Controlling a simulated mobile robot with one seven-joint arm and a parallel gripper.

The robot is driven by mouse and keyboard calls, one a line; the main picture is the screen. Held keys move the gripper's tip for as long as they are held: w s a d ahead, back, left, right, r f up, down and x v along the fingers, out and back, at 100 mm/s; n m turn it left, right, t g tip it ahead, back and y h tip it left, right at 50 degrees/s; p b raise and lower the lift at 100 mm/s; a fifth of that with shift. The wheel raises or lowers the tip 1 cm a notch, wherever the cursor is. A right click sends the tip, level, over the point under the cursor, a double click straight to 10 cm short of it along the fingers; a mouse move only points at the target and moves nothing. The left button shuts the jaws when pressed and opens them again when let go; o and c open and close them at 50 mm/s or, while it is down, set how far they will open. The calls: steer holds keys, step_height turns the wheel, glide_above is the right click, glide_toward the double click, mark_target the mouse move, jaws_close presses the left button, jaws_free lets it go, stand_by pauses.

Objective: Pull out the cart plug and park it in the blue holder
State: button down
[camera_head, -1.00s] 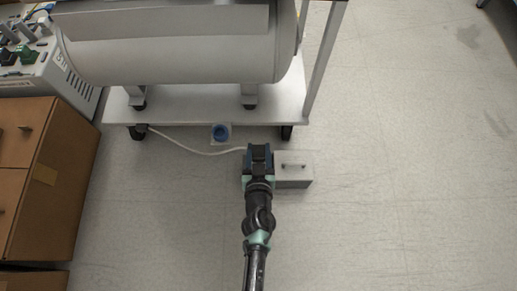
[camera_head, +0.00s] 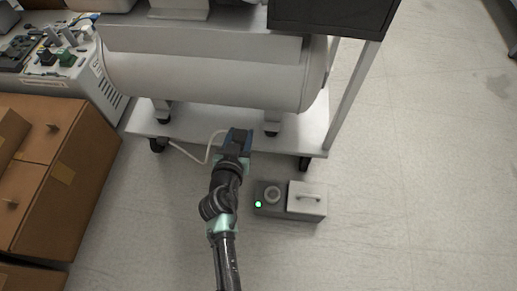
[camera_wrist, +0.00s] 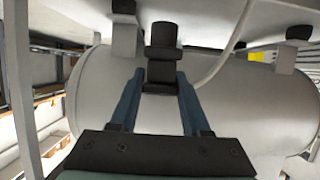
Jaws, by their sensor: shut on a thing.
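The cart plug (camera_wrist: 162,55) is a black body between the blue fingers of my gripper (camera_wrist: 160,82) in the wrist view. My gripper is shut on it. In the head view my gripper (camera_head: 239,133) is at the front edge of the cart's lower shelf, with the plug hidden by the fingers. The white cable (camera_head: 208,150) runs from beside the left caster up to the gripper. The blue holder is not visible now; my gripper and wrist cover the area below the shelf edge where it showed earlier.
A grey socket box (camera_head: 270,197) with a lit green lamp and an empty round socket sits on the floor, beside a pale handled part (camera_head: 307,197). The cart (camera_head: 318,141) carries a large tank (camera_head: 210,75). Cardboard boxes (camera_head: 75,190) stand left. Floor at right is clear.

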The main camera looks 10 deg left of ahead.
steer(key=shift+a+r, duration=0.2)
steer(key=shift+a, duration=0.4)
steer(key=shift+f+b, duration=2.5)
steer(key=shift+f, duration=0.35)
steer(key=shift+f+b, duration=0.65)
steer(key=shift+b, duration=0.3)
steer(key=c, duration=0.7)
jaws_free()
steer(key=shift+o, duration=0.2)
steer(key=p+v, duration=0.2)
steer(key=v, duration=0.9)
steer(key=shift+p, duration=0.3)
steer(key=shift+r, duration=0.1)
